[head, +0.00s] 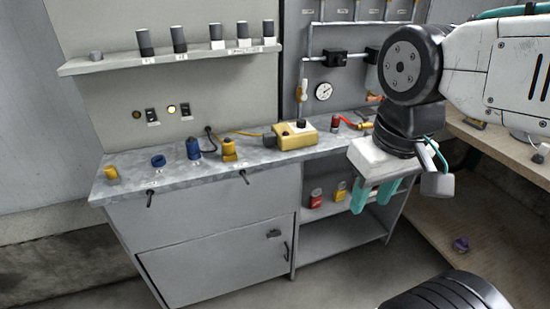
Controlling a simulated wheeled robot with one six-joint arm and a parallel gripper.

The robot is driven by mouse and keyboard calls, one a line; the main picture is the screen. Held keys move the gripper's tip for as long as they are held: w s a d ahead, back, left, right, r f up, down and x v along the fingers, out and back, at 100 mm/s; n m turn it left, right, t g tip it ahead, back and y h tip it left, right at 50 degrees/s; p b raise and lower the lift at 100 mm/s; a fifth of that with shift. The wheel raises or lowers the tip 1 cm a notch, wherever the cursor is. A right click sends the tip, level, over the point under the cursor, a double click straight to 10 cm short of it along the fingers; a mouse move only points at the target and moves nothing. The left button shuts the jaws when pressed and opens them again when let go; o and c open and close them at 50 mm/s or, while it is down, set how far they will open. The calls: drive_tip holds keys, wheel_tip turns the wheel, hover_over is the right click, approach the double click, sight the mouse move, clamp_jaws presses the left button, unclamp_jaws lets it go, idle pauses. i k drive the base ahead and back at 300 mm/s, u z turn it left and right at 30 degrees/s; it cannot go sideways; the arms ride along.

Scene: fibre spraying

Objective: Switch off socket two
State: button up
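Two small black wall fittings, socket or switch plates, sit on the grey back panel above the bench: a left one (152,117) and a right one (186,111). Each has a round lamp at its left. The left lamp (136,115) looks dull amber, and the right lamp (171,109) looks bright and lit. I cannot read any number that tells which is socket two. My gripper (375,197) hangs pointing down at the right, in front of the shelf unit and well away from the fittings. Its two teal fingers are apart with nothing between them.
The metal bench (125,185) holds a blue pump-like part (193,149), a yellow-orange one (229,150) and a yellow box (295,136). Above the fittings, a shelf (110,64) carries several dark-capped containers. A gauge (323,92) and pipes are right. A wooden table (490,145) stands far right.

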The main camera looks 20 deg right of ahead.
sight(186, 111)
drive_tip(key=k, duration=0.65)
drive_tip(key=u, duration=0.55)
drive_tip(key=i, duration=0.5)
drive_tip(key=u, duration=0.6)
drive_tip(key=i, duration=1.1)
drive_tip(key=z, duration=0.6)
